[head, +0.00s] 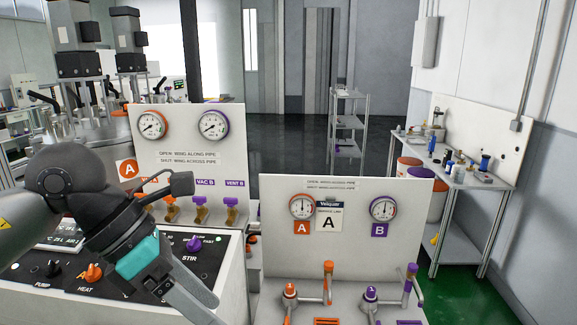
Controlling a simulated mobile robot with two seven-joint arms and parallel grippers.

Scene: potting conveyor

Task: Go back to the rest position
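My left arm comes in from the left edge, its dark wrist with a teal band above the front-left control panel. My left gripper (193,298) points down and to the right, over the panel's right part. Its grey end runs to the bottom edge of the view, and I cannot make out a gap between its fingers. I see nothing held in it. My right arm and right gripper are not in view.
A control panel (215,262) with HEAT and STIR knobs lies below my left arm. Behind it stands a gauge board (190,122) with valves below. A second gauge board (345,240) with orange and purple valves stands front right. A workbench (455,178) lines the right wall.

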